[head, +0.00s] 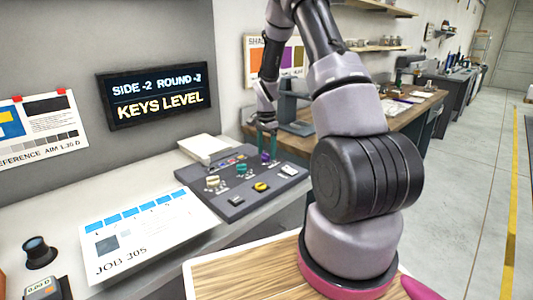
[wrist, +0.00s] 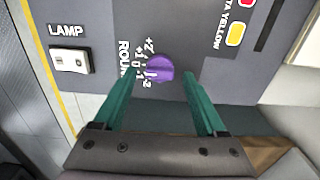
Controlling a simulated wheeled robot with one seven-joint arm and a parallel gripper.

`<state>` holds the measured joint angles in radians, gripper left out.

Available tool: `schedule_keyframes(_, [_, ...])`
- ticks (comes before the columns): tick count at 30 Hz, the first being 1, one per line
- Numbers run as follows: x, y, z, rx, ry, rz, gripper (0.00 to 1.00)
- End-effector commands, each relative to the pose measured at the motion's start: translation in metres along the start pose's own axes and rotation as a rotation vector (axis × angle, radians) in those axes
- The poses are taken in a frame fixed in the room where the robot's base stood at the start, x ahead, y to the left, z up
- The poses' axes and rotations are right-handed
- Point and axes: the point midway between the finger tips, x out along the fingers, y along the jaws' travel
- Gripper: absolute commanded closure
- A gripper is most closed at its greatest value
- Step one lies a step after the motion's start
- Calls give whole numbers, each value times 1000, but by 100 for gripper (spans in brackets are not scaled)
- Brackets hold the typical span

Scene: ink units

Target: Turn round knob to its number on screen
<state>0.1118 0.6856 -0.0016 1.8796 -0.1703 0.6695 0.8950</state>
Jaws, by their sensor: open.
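The screen (head: 157,94) on the wall reads "SIDE -2 ROUND -2" above "KEYS LEVEL"; the last digit is slightly unclear. The purple round knob (wrist: 159,68) sits on the grey panel, beside the printed word ROUND and a scale from +2 to -2. Its pointer is hard to make out. My gripper (wrist: 157,76) is open, with its teal fingertips on either side of the knob; I cannot tell whether they touch it. In the head view my gripper (head: 267,148) is over the panel (head: 225,206), and mostly hides the knob.
A LAMP switch (wrist: 71,60) is left of my fingers in the wrist view, and a yellow button (wrist: 236,34) is at upper right. In the head view, teal (head: 241,169) and cream (head: 213,182) knobs stand near my gripper. A JOB 305 sheet (head: 145,232) lies on the counter.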

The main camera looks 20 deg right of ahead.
Motion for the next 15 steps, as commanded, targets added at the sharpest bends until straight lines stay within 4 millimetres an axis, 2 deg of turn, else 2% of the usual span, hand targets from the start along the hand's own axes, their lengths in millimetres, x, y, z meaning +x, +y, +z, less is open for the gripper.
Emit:
schedule_keyframes(4, [9,0,0,0,0,0,26])
schedule_keyframes(12, [10,0,0,0,0,-1,26])
schedule_keyframes(14, [9,0,0,0,0,-1,49])
schedule_keyframes(15, [9,0,0,0,0,-1,64])
